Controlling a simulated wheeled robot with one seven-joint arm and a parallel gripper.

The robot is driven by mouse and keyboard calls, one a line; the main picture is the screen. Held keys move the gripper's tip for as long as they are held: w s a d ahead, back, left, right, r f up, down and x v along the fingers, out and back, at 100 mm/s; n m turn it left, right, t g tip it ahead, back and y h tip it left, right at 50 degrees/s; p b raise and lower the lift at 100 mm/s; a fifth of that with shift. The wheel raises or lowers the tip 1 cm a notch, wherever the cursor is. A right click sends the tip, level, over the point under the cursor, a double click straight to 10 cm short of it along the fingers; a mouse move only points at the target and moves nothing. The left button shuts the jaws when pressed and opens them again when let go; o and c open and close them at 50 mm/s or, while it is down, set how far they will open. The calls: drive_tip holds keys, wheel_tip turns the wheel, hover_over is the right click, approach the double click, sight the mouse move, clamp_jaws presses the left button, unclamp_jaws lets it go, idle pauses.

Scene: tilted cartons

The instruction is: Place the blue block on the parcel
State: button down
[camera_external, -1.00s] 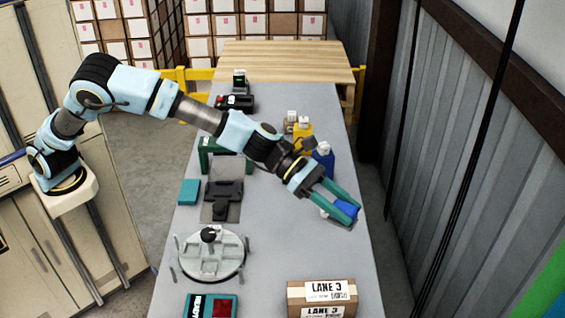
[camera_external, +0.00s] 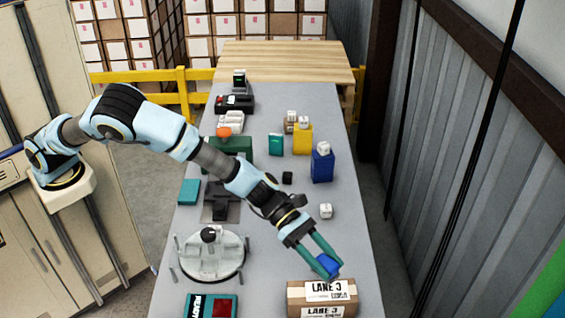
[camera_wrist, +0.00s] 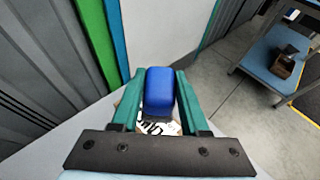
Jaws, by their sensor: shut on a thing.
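My gripper (camera_external: 325,262) is shut on the blue block (camera_external: 327,265), which sits between its two green fingers. The blue block also shows in the wrist view (camera_wrist: 159,90), between the fingertips. The parcel (camera_external: 293,299) is a brown carton with white "LANE 3" labels at the near right of the bench. The block is over the parcel's far edge in the outside view. I cannot tell whether the block touches it. In the wrist view, part of a white label (camera_wrist: 155,127) shows below the block; the rest of the parcel is mostly hidden.
A white cube (camera_external: 326,211) lies on the grey bench (camera_external: 270,235) behind the gripper. A round grey fixture (camera_external: 211,260) and a teal box with a red panel (camera_external: 211,306) stand left. Blue (camera_external: 322,167) and yellow (camera_external: 302,140) boxes carry small white cubes farther back.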

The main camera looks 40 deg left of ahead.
wheel_tip(320, 180, down, 6)
drive_tip(key=shift+f+p, duration=0.2)
drive_tip(key=shift+p, duration=0.8)
drive_tip(key=shift+f, duration=0.3)
drive_tip(key=shift+f+b, duration=0.2)
drive_tip(key=shift+b, duration=0.15)
drive_tip(key=shift+c, duration=2.1)
unclamp_jaws()
drive_tip(key=shift+r, duration=0.2)
drive_tip(key=shift+a+p, duration=0.1)
drive_tip(key=shift+p, duration=0.2)
drive_tip(key=b+v, duration=0.3)
drive_tip(key=v, duration=0.8)
drive_tip(key=shift+a+r+b, duration=0.15)
drive_tip(key=shift+a+b, duration=0.15)
drive_tip(key=shift+a, duration=0.1)
drive_tip(key=shift+w, duration=0.1)
